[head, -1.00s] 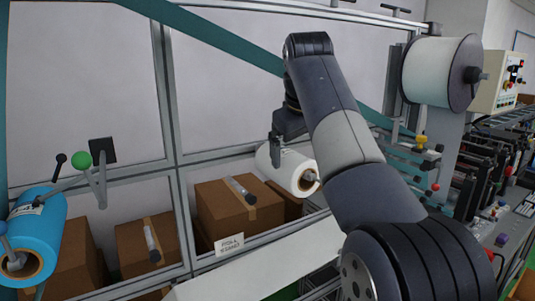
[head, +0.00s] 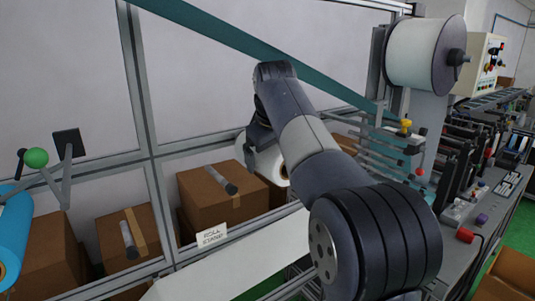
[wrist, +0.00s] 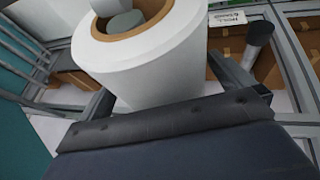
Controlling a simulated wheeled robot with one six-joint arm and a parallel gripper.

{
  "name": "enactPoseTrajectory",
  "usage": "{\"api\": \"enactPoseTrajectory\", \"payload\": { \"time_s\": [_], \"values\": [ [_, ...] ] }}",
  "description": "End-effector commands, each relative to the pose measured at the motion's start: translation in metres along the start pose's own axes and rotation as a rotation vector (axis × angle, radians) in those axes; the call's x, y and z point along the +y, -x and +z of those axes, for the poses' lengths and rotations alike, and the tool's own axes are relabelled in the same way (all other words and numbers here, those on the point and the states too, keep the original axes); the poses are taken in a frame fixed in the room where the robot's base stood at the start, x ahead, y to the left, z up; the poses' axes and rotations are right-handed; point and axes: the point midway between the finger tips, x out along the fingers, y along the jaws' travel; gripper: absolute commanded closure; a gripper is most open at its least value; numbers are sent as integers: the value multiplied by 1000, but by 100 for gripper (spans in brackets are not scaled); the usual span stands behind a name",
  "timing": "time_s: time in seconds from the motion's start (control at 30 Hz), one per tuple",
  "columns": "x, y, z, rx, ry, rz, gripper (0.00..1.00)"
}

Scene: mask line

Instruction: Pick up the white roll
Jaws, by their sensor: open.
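The white roll (head: 268,165), with a brown cardboard core, sits behind the frame beside the cardboard boxes, partly hidden by my arm in the head view. In the wrist view the white roll (wrist: 150,65) fills the upper middle, its core end facing the camera. My gripper (wrist: 168,92) is open, with one dark finger on each side of the roll's lower part. I cannot tell whether the fingers touch it. In the head view my gripper (head: 259,135) is at the roll's upper front.
Cardboard boxes (head: 215,197) stand behind metal frame bars (head: 150,150). A ROLL STAND sign (head: 212,235) hangs in front. A blue roll (head: 14,235) is at left, a large white spool (head: 418,52) at upper right. Metal rods (head: 375,150) lie right of my arm.

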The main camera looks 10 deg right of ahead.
Motion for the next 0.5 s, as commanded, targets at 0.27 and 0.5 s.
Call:
{"api": "enactPoseTrajectory", "payload": {
  "time_s": [0.27, 0.5],
  "values": [
    [0, -12, 0, 2, 0, 1, 0],
    [0, -12, 0, 1, 0, 1, 12]
  ]
}}
